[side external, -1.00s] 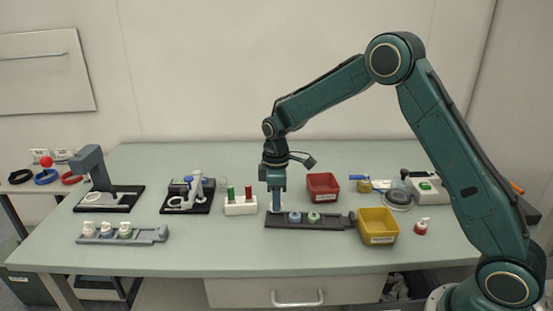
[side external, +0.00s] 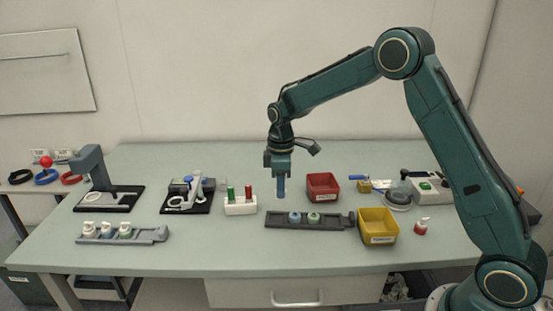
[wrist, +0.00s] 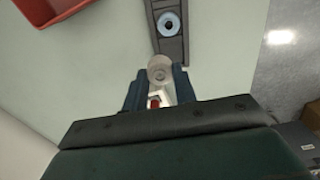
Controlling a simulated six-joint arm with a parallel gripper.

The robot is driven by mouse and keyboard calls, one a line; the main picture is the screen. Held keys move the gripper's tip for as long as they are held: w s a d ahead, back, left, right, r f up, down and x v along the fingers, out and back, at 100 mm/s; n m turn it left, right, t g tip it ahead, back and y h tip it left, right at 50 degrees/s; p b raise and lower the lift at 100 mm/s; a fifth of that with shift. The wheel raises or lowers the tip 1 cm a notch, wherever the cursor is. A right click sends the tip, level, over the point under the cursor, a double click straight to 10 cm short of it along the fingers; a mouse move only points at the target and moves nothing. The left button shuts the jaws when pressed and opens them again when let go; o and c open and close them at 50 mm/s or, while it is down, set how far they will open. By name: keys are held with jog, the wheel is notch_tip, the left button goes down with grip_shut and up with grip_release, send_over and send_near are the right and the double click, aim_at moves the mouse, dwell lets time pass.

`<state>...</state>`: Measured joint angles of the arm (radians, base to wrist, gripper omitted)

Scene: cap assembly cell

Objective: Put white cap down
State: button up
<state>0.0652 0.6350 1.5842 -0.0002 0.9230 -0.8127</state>
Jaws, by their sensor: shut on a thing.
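My gripper (side external: 281,194) is shut and hangs in the air above the left end of the dark tray (side external: 340,220). In the wrist view, a pale, round, see-through-looking piece, which I take to be the white cap (wrist: 160,70), sits between the fingers (wrist: 158,88). In the side view the fingers hide it. The dark tray also shows in the wrist view (wrist: 171,47). It holds a blue-ringed piece (side external: 295,218) and a green one (side external: 314,218). No piece shows at its left end.
A white rack (side external: 240,207) with a green and a red bottle stands left of my gripper. A red bin (side external: 323,187) and a yellow bin (side external: 378,227) stand to the right. A grey tray (side external: 150,236) with white-capped bottles lies front left. The table front is clear.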

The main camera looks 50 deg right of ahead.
jog(key=d+r+m, duration=0.2)
jog(key=d+r, duration=0.5)
jog(key=d, duration=0.2)
notch_tip(320, 180, up, 7)
jog(key=m, duration=0.1)
send_over(322, 183)
jog(key=s+a, duration=0.3)
jog(key=a, duration=0.1)
jog(key=f, duration=1.6)
jog(key=shift+w+d, duration=0.1)
jog(key=shift+w, duration=0.15)
jog(key=shift+f, duration=2.15)
jog(key=shift+f, duration=0.35)
jog(key=o, duration=0.7)
jog(key=shift+r, duration=0.1)
